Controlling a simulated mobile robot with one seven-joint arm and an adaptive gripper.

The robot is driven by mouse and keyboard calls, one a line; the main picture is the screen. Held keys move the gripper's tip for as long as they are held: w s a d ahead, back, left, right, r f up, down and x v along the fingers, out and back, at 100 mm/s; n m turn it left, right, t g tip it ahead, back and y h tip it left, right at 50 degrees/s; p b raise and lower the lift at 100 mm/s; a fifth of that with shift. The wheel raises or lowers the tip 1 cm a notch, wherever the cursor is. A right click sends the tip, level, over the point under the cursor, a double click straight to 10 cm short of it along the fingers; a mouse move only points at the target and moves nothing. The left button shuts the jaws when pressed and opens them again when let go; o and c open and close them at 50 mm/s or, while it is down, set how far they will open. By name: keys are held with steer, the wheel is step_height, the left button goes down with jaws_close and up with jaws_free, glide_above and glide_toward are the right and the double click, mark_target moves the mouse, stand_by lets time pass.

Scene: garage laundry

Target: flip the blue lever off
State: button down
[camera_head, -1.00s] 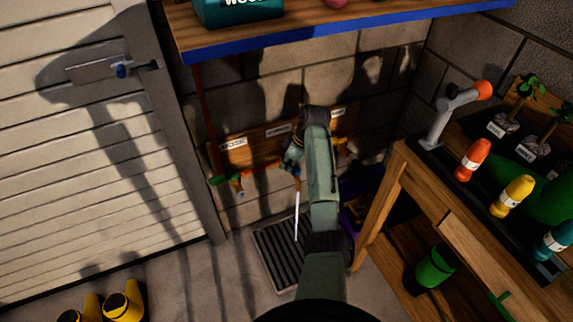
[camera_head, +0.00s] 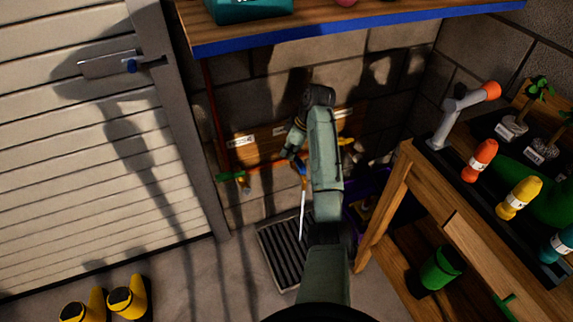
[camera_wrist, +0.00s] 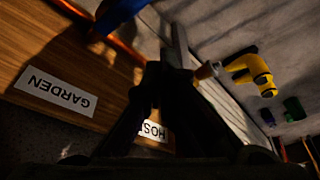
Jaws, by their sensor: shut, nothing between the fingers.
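The blue lever (camera_head: 302,168) is small in the head view, on the pipe along the wooden board (camera_head: 265,146) on the back wall. A thin pale stream runs down below it towards the floor grate. A blue piece (camera_wrist: 118,14), apparently this lever, shows at the top of the wrist view. My gripper (camera_head: 290,153) is just left of the blue lever in the head view. In the wrist view my gripper (camera_wrist: 158,72) is shut and empty, below and right of the blue piece and apparently apart from it. My arm hides part of the board.
A green lever (camera_head: 232,176) is left on the same pipe, and a yellow one (camera_head: 346,141) is right of my arm. A blue-edged shelf (camera_head: 350,30) overhangs. A wooden bench (camera_head: 395,185) stands right. Yellow boots (camera_head: 127,300) stand on the floor; the grate (camera_head: 280,255) lies below.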

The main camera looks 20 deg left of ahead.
steer(key=shift+w+v, duration=0.15)
steer(key=shift+v, duration=0.7)
steer(key=shift+w+v, duration=0.2)
steer(key=shift+v, duration=0.6)
steer(key=shift+a+r, duration=0.1)
steer(key=c, duration=2.4)
jaws_free()
